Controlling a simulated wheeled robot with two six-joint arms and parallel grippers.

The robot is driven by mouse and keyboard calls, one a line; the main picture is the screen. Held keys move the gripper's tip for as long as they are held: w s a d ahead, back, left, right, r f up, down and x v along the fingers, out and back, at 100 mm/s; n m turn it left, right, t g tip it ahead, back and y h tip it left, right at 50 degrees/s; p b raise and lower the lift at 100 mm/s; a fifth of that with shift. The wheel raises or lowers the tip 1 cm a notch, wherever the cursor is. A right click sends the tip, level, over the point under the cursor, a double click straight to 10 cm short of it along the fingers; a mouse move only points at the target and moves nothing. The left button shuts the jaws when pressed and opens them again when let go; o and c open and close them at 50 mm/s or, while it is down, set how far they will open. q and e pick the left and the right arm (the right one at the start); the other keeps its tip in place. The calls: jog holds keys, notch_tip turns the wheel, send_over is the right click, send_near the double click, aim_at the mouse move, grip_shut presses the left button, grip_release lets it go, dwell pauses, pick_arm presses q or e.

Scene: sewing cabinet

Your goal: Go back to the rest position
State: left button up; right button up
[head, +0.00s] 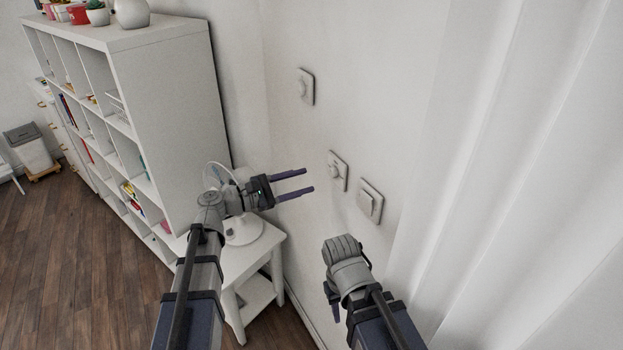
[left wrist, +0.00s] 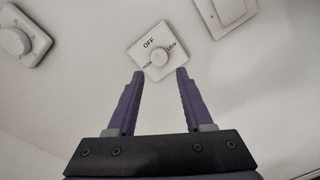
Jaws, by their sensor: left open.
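My left gripper (head: 309,180) is open, its two purple fingers pointing right toward the wall in the head view. In the left wrist view its fingertips (left wrist: 160,72) are spread, with nothing between them. A white dial plate (left wrist: 152,44) marked "OFF" lies just beyond them; it appears to be the middle wall plate (head: 338,170) in the head view. My right gripper (head: 333,299) is low in the head view, beside the wall, pointing down. Its fingers are mostly hidden by its wrist, so its opening does not show.
Another dial (head: 306,86) sits higher on the wall, and a switch plate (head: 370,201) sits lower right. A white fan (head: 243,232) stands on a small white table (head: 238,262) behind my left arm. A white shelf (head: 172,100) is at left, a curtain (head: 500,150) at right.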

pick_arm(q)
jog(key=shift+s+a, duration=0.15)
jog(key=shift+a, duration=0.1)
jog(key=s+d+f+m+g+y, duration=0.3)
jog(key=s+d+f+m+g, duration=0.1)
jog(key=s+f+m, duration=0.3)
jog(key=s+d+f+m+g+y, duration=0.45)
jog(key=s+f, duration=0.25)
jog(key=f, duration=0.2)
jog(key=s+a+f+m+y, duration=0.5)
jog(key=s+a+m+y, duration=0.3)
jog(key=m+y, duration=0.1)
jog(key=shift+s+m, duration=0.35)
jog(key=shift+f, duration=0.1)
